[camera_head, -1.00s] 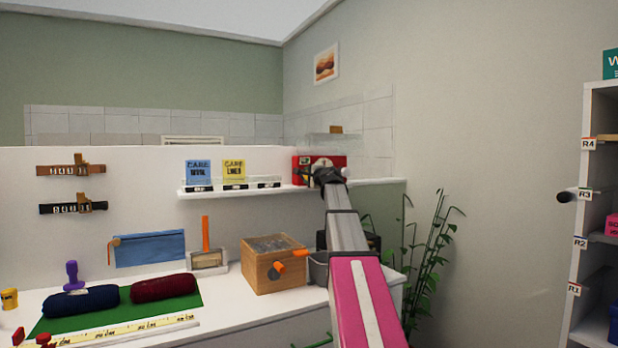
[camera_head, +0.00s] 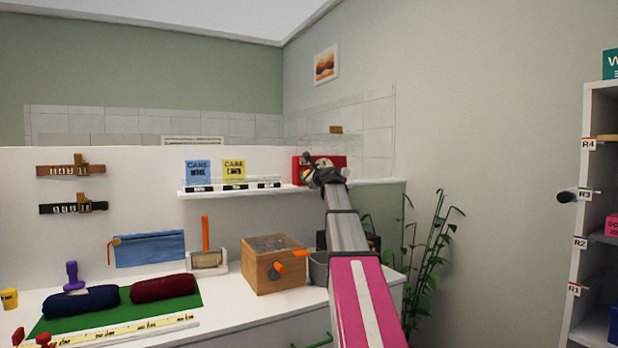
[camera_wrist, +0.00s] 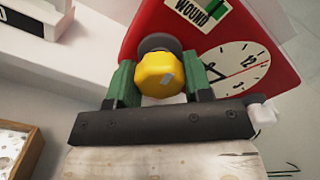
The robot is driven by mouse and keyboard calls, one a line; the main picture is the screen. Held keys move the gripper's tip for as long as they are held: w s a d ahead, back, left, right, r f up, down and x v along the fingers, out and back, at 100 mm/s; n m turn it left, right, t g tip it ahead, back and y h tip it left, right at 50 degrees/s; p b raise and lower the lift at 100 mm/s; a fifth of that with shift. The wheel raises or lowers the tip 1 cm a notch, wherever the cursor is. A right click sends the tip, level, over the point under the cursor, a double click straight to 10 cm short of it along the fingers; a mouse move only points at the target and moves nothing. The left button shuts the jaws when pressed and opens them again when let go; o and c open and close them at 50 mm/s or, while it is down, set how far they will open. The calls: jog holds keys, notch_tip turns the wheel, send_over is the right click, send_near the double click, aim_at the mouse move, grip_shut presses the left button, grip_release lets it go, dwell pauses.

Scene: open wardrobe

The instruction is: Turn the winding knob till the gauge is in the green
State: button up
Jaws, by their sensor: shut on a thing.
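A red clock (camera_head: 338,163) sits on the wall shelf at the right end in the head view, partly hidden by my arm. In the wrist view the red clock (camera_wrist: 150,18) appears tilted, with a white dial (camera_wrist: 236,70) and black hands. A gauge (camera_wrist: 207,10) marked "WOUND" with a green part shows at the top edge, partly cut off; its pointer cannot be made out. The yellow winding knob (camera_wrist: 158,74) is between the green fingers of my gripper (camera_wrist: 160,80). My gripper (camera_head: 314,170) is shut on the knob, in front of the clock.
Blue and yellow cards (camera_head: 234,168) stand on the shelf (camera_head: 225,188) left of the clock. A plant (camera_head: 430,240) stands to the right. Space above the shelf is clear.

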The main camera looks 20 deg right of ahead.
jog(key=shift+s+f, duration=0.1)
dwell(0.5)
jog(key=o, duration=0.9)
jog(key=s, duration=0.3)
jog(key=s+d, duration=0.1)
jog(key=s, duration=0.3)
jog(key=s+d, duration=0.1)
jog(key=s, duration=0.2)
jog(key=shift+s, duration=0.3)
